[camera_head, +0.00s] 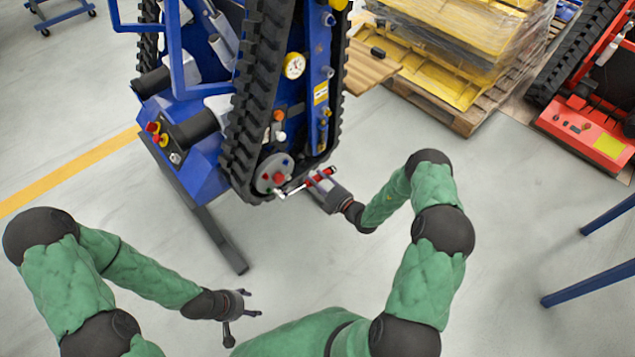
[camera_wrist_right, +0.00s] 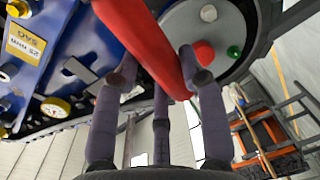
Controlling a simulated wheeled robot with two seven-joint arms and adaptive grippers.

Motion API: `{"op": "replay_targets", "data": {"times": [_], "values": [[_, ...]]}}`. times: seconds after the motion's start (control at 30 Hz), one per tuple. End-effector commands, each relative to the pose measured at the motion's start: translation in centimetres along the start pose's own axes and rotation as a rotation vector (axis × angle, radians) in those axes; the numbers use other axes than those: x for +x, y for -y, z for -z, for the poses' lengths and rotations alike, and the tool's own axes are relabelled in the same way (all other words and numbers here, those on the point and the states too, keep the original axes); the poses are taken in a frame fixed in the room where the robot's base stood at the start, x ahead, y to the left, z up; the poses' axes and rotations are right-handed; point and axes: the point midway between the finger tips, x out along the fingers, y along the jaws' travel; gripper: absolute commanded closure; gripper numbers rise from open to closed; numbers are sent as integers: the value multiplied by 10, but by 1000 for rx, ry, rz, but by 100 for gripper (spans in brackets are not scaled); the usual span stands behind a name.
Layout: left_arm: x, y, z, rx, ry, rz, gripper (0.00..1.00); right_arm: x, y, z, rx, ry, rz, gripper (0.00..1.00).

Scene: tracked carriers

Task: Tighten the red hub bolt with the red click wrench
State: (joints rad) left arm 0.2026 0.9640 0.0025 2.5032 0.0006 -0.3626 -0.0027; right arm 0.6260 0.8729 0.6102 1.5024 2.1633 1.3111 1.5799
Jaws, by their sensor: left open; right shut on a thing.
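The grey hub (camera_head: 266,168) sits at the lower end of the blue carrier's right track. The red hub bolt (camera_head: 278,178) shows on its face. In the right wrist view the red bolt (camera_wrist_right: 204,53) is beside a green bolt (camera_wrist_right: 235,51) on the grey disc. My right gripper (camera_head: 322,184) is shut on the red click wrench (camera_head: 327,174), whose red handle (camera_wrist_right: 140,40) crosses the wrist view. The wrench's silver end (camera_head: 281,194) is close to the hub's lower edge; I cannot tell whether it touches the bolt. My left gripper (camera_head: 243,304) is open and empty, low above the floor.
The blue carrier (camera_head: 190,140) with black tracks (camera_head: 257,90) fills the upper middle. A pallet of yellow parts (camera_head: 460,115) and a red machine (camera_head: 585,130) stand at upper right. Blue legs (camera_head: 590,283) show at right. The floor around my left gripper is clear.

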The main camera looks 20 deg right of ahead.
Motion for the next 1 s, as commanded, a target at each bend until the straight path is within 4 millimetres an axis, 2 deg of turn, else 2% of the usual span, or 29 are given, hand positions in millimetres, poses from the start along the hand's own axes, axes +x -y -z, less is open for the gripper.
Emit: {"op": "replay_targets", "data": {"times": [0.47,0.83,1.0], "values": [[-4,-2,0,0,0,0,37,-3,-2,-6,3,2,7,100],[8,3,0,0,0,0,37,40,-2,-4,3,-2,6,100],[-20,-7,0,0,-1,0,37,36,-31,4,-161,9,7,100]]}}
